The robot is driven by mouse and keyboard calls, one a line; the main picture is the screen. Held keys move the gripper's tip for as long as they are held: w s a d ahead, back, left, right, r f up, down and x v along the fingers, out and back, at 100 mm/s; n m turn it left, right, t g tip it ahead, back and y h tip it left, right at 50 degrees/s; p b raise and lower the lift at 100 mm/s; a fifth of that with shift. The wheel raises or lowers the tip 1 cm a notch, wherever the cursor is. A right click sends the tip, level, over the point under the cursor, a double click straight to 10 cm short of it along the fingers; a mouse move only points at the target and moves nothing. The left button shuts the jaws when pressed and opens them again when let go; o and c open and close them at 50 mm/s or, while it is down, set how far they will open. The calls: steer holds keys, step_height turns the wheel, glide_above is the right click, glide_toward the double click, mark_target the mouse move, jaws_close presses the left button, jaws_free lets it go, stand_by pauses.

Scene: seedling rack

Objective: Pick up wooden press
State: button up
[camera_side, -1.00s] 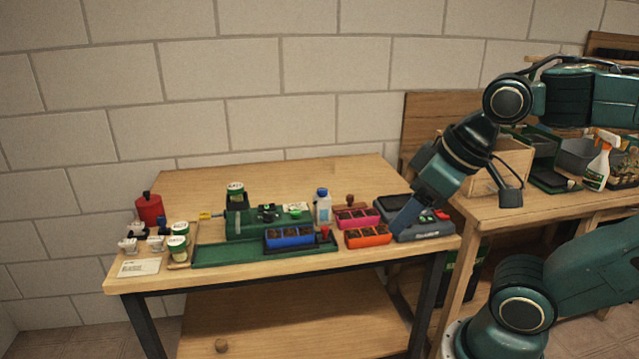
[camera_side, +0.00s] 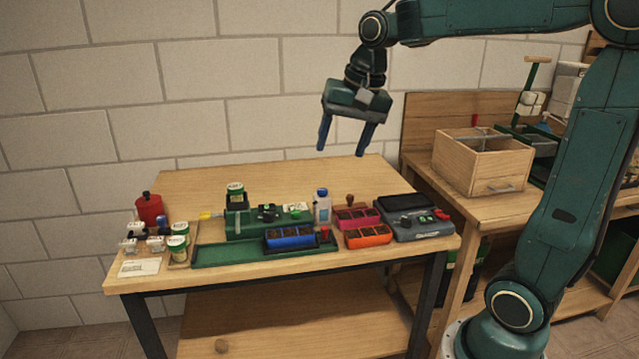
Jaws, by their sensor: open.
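The wooden press is probably the small brown knobbed piece (camera_side: 350,199) standing just behind the pink seedling tray (camera_side: 357,225); its lower part is hidden by the tray. My gripper (camera_side: 341,151) is open and empty, its two blue fingers pointing down. It hangs in the air above the back part of the table, higher in the picture than the brown piece and apart from it.
A white bottle with a blue cap (camera_side: 322,207) stands left of the brown piece, and a grey device (camera_side: 413,222) right of it. Orange (camera_side: 368,241) and blue (camera_side: 291,243) trays sit in front. The table's back strip (camera_side: 250,176) is clear.

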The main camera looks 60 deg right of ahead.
steer(key=w+d+f+m, duration=0.2)
steer(key=w+d+m, duration=0.2)
steer(key=w+d, duration=0.25)
steer(key=m+g+y, duration=0.1)
steer(key=m+g, duration=0.2)
steer(key=m, duration=0.8)
glide_above(350, 196)
steer(key=d, duration=0.1)
step_height(350, 196, down, 15)
steer(key=shift+s+f, duration=0.2)
steer(key=shift+s, duration=0.25)
steer(key=f, duration=0.8)
steer(key=shift+w+a+f, duration=0.15)
steer(key=shift+w+a, duration=0.1)
steer(key=shift+a, duration=0.15)
steer(key=shift+f, duration=0.1)
steer(key=shift+w+a+f, duration=0.1)
steer(key=shift+w+f, duration=0.05)
steer(key=shift+f, duration=1.15)
steer(key=shift+w+f, duration=0.15)
steer(key=shift+f, duration=1.1)
